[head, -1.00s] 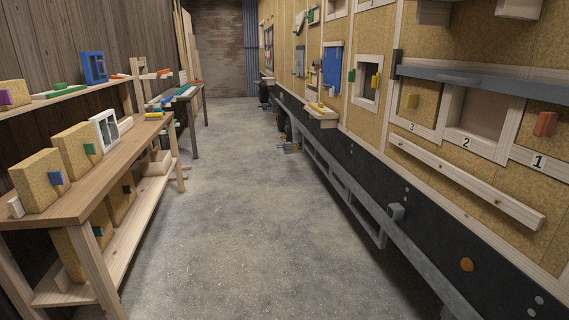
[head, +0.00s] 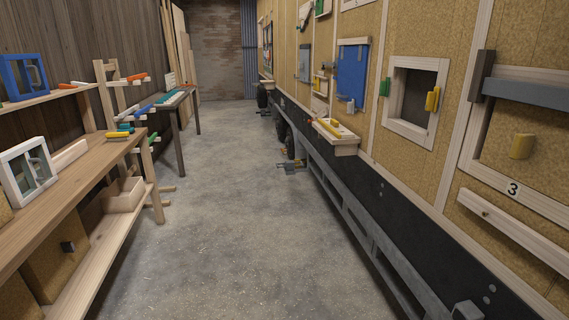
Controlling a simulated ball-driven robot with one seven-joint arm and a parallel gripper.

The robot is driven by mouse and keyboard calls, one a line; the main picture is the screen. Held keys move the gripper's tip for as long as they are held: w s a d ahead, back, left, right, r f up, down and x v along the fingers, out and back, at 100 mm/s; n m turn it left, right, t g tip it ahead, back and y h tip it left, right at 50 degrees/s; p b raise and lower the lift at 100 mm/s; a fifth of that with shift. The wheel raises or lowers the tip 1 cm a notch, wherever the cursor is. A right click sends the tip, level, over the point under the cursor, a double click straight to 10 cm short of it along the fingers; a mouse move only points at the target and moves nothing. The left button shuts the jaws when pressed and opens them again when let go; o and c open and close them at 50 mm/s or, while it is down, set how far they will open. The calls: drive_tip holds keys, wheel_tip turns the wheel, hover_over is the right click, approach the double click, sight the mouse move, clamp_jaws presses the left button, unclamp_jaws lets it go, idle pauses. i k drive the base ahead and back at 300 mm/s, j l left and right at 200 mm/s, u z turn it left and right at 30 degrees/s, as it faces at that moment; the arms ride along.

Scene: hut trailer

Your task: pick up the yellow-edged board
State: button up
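I cannot make out for certain a yellow-edged board. A small yellow piece (head: 118,135) lies at the far end of the left workbench (head: 75,180), beside a teal one; its shape is too small to tell. Yellow also shows on a small wooden ledge (head: 346,148) that juts from the trailer wall on the right, with yellow and red pieces on it. Another yellow block (head: 432,99) is on the frame of a small window in that wall. My gripper is not in view.
The concrete floor (head: 230,220) is clear down the middle aisle. A rack with pegs (head: 110,90) and a dark-legged table (head: 183,110) stand beyond the workbench on the left. Tall boards (head: 178,45) lean at the back. Something low (head: 291,167) lies by the trailer wheels.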

sight(333, 126)
drive_tip(key=i, duration=1.85)
